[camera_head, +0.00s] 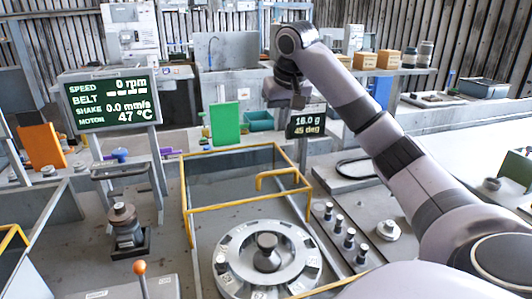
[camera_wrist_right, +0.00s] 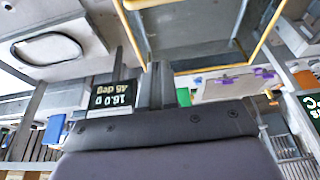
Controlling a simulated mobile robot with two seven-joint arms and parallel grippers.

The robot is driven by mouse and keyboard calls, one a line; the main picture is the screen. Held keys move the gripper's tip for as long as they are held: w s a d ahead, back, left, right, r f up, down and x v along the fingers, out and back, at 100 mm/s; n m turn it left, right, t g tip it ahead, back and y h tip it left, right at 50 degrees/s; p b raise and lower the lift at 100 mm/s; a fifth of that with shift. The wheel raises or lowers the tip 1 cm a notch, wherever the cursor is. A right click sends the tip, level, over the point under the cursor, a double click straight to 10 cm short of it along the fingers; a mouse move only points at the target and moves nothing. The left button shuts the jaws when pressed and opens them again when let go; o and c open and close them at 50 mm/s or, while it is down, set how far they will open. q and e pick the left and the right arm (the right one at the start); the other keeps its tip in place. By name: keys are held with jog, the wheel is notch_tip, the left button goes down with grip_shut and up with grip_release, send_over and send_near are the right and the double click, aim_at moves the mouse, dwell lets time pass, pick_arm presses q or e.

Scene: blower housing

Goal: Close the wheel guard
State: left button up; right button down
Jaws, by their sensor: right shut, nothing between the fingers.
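The wheel guard (camera_head: 188,212) is a clear panel in a yellow frame with a yellow bar handle (camera_head: 284,174). It appears raised, behind and above the round metal wheel (camera_head: 232,272), whose top is exposed. In the right wrist view the guard's yellow frame (camera_wrist_right: 262,38) crosses the top of the picture. My right gripper (camera_head: 298,101) is shut and empty, above and beyond the guard, near the small display. Its fingers (camera_wrist_right: 157,72) also show in the right wrist view, apart from the frame. My left gripper is not in view.
A speed display (camera_head: 128,101) stands at the left, and a small display (camera_head: 306,124) stands behind the guard. A green panel (camera_head: 225,124) and a teal bin (camera_head: 259,121) are further back. Several metal weights (camera_head: 348,238) stand right of the wheel. An orange-knobbed lever (camera_head: 140,268) is in front.

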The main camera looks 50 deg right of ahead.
send_over(281, 182)
jog(key=w+d, duration=0.2)
jog(key=w, duration=0.1)
notch_tip(281, 182, down, 9)
jog(key=shift+a+r, duration=0.15)
jog(key=shift+s+a+f, duration=0.45)
jog(key=shift+s+f, duration=0.05)
jog(key=shift+s, duration=0.25)
jog(key=shift+s+a+f, duration=0.1)
jog(key=shift+s+a, duration=0.35)
jog(key=shift+s, duration=0.3)
